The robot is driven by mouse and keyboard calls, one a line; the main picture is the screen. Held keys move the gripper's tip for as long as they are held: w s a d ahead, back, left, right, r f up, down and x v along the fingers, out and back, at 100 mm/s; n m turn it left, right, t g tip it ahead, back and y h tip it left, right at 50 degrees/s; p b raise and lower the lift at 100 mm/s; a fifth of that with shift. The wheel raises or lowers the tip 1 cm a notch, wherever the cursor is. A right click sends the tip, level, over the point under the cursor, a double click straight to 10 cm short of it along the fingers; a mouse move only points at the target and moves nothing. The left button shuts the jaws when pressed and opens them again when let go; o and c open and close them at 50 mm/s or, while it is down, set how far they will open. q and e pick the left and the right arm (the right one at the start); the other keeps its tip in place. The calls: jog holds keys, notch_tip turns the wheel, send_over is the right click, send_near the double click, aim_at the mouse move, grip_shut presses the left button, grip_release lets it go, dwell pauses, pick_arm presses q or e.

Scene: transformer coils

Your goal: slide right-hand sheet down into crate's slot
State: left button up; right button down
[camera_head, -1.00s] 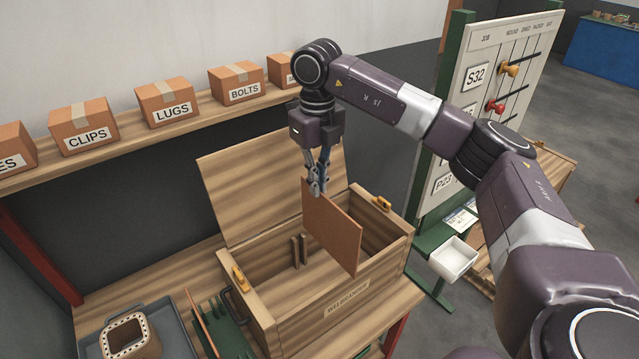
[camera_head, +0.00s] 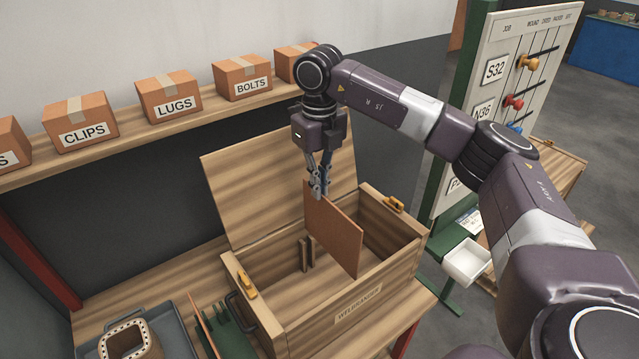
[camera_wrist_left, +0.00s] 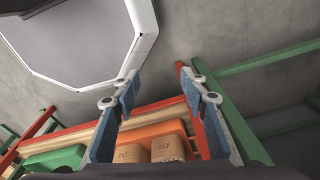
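The brown sheet (camera_head: 333,230) hangs upright, a little tilted, from my right gripper (camera_head: 318,190), which is shut on its top edge. The sheet is over the open wooden crate (camera_head: 262,310); its lower corner overlaps the front wall in the head view. I cannot tell how far the sheet reaches into the crate. Slot strips (camera_head: 307,254) stand inside the crate, left of the sheet. My left gripper (camera_wrist_left: 160,95) is open and empty in the left wrist view, away from the crate.
The crate's raised lid (camera_head: 250,200) stands behind it. A rack with another brown sheet (camera_head: 205,325) and a tray (camera_head: 188,325) with a coil (camera_head: 125,340) are at the left. Labelled boxes (camera_head: 170,97) line the shelf. A white bin (camera_head: 465,262) is at the right.

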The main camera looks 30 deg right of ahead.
jog(key=shift+f, duration=0.5)
jog(key=shift+f+b, duration=0.25)
jog(key=shift+b, duration=0.15)
jog(key=f+b, duration=0.1)
jog(key=f, duration=0.1)
jog(key=b, duration=0.4)
send_near(320, 243)
pick_arm(q)
notch_tip(320, 243, down, 10)
jog(key=s+b, duration=0.1)
jog(key=b, duration=0.3)
jog(key=shift+f, duration=0.25)
pick_arm(e)
jog(key=shift+w+d+f, duration=0.1)
jog(key=shift+w+f, duration=0.05)
jog(key=shift+f, duration=1.8)
jog(key=shift+w+f, duration=0.1)
jog(key=shift+f, duration=1.8)
pick_arm(q)
jog(key=shift+s, duration=0.1)
pick_arm(e)
jog(key=c, duration=2.1)
grip_release()
